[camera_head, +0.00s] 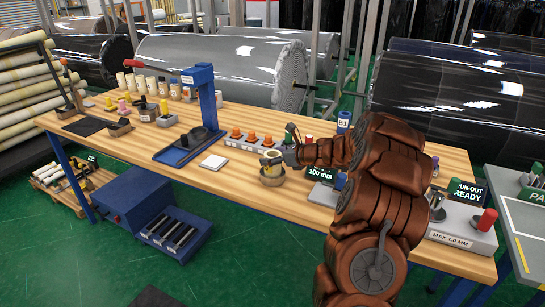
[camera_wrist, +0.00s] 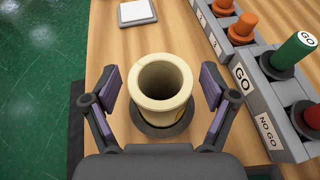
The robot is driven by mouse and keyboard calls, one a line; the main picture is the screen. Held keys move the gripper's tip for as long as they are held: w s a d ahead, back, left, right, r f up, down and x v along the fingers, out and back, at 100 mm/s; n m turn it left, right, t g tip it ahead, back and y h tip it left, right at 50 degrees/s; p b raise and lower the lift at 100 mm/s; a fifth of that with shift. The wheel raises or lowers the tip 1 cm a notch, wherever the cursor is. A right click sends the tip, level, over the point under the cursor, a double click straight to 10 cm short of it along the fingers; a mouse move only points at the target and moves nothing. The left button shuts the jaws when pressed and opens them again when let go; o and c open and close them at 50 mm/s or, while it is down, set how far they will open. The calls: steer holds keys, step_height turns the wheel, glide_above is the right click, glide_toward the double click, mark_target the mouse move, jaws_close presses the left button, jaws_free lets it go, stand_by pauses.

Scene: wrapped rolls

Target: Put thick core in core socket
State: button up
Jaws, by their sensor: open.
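A cream, thick-walled core (camera_wrist: 151,106) stands upright between the fingers of my gripper (camera_wrist: 161,84) in the wrist view. My gripper is open, with a finger on each side of the core and a gap at both sides. The core's foot is within a dark round base (camera_wrist: 181,127); how deep it sits is hidden. In the head view the core (camera_head: 268,170) shows in front of my gripper (camera_head: 278,160), above a brownish round holder (camera_head: 272,181) near the table's front edge. I cannot tell for sure that this holder is the core socket.
A grey gauge block (camera_wrist: 262,105) with orange, green and red plugs stands close on the right. A white pad (camera_wrist: 136,13) lies beyond the core. A blue press (camera_head: 200,110) and several cores (camera_head: 140,82) stand farther left on the wooden table (camera_head: 240,205).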

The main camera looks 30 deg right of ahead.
steer(key=b+v, duration=0.1)
steer(key=v, duration=1.1)
steer(key=s+a+n+g+y, duration=0.25)
steer(key=a+n, duration=0.35)
steer(key=a, duration=0.7)
steer(key=s+a+n+g+y, duration=0.1)
steer(key=s+a+n+g, duration=0.4)
steer(key=a, duration=0.8)
steer(key=s+a+f+n+g+h, duration=0.2)
steer(key=s+a+n+g, duration=0.2)
steer(key=s+a+n, duration=0.7)
steer(key=s+d+f+n+g+h, duration=0.1)
steer(key=s+n+h, duration=0.1)
steer(key=s, duration=0.4)
steer(key=s+d+n+g+h, duration=0.1)
steer(key=s+d+n+h, duration=0.1)
steer(key=s+n, duration=0.2)
steer(key=s+d+f+n+g+h, duration=0.1)
steer(key=s+n, duration=0.3)
steer(key=s, duration=0.5)
steer(key=shift+d+f+h, duration=0.35)
steer(key=shift+d+h, duration=0.05)
steer(key=shift+h, duration=0.15)
